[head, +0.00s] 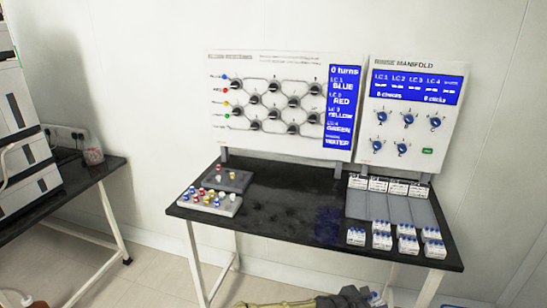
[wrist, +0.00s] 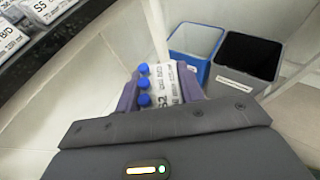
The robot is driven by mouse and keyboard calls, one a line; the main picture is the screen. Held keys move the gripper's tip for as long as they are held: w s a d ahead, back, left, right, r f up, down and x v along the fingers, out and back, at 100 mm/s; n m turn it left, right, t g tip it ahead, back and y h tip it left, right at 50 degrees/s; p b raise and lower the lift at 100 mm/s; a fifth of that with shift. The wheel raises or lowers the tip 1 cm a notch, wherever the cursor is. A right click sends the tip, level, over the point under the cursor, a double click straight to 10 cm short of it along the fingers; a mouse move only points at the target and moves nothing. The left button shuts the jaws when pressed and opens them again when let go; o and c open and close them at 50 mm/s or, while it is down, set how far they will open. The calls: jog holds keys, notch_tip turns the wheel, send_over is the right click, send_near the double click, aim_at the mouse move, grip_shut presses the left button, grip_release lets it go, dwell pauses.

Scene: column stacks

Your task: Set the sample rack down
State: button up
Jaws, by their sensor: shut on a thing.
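The sample rack (wrist: 167,83) is a small white rack with blue caps and a label that seems to read S2. My gripper (wrist: 155,95) is shut on it, with a purple finger on each side. In the wrist view the rack is over open floor, to the right of the bench edge. In the head view my gripper (head: 350,299) is at the bottom edge, in front of and below the black bench (head: 275,215). The rack's blue caps (head: 376,298) just show there; the rest is cut off.
Several similar racks (head: 381,240) stand along the bench's front right, before grey lanes (head: 392,207) with white labelled blocks (head: 378,185) behind. A peg tray (head: 209,203) sits at left; the bench middle is clear. A blue bin (wrist: 195,48) and grey bin (wrist: 245,62) stand on the floor.

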jog(key=shift+w+a+f+n+t+y, duration=0.1)
jog(key=shift+w+f+n+t+y, duration=0.15)
jog(key=shift+w+n+t+y, duration=0.3)
jog(key=w+a+r+n+t+y, duration=0.6)
jog(key=a+r+n+t+y, duration=0.1)
jog(key=r+n+y, duration=0.4)
jog(key=shift+w+a+n, duration=0.15)
jog(key=shift+w+n, duration=0.15)
jog(key=shift+n, duration=0.35)
jog(key=shift+y, duration=0.25)
jog(key=s+a+f+m+h, duration=0.3)
jog(key=a+h, duration=0.1)
jog(key=a, duration=0.3)
jog(key=shift+f+m+g, duration=0.3)
jog(key=shift+f+g, duration=0.05)
jog(key=shift+f, duration=0.05)
